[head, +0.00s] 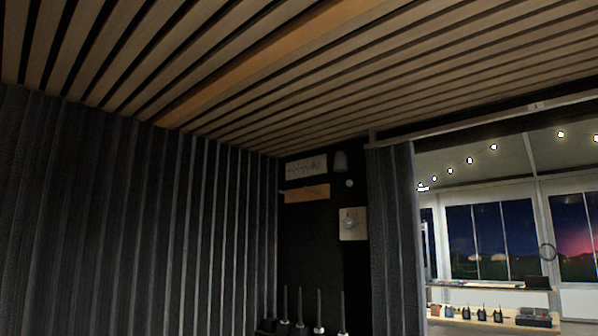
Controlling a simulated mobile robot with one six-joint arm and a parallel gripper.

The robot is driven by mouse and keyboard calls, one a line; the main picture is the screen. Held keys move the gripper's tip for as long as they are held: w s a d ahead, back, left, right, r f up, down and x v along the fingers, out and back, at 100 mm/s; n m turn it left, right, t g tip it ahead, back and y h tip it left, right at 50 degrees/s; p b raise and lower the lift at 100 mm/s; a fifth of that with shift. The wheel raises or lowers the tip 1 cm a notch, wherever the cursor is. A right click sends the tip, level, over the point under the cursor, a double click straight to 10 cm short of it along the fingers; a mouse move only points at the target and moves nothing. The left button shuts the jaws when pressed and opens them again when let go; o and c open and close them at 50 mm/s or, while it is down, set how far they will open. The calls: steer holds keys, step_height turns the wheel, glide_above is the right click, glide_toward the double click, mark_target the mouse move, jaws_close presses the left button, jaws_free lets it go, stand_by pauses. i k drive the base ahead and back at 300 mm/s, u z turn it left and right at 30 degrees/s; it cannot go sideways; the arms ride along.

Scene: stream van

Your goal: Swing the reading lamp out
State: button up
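A small grey shade-like fixture (340,161) is high on the dark back wall, just left of the right-hand curtain. It may be the reading lamp, but it is too small and dim to be sure. No swing arm or joint can be made out on it. My gripper is not in view.
Near the fixture are a white panel (305,168), a wooden strip (307,194) and a pale square plate with a round knob (353,223). Several upright antenna-like rods (319,312) stand below. Dark curtains (130,220) cover the left. A bright room with a shelf (488,321) opens at right.

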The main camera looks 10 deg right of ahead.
mark_target(341, 164)
steer(key=i, duration=0.95)
steer(key=z, duration=0.05)
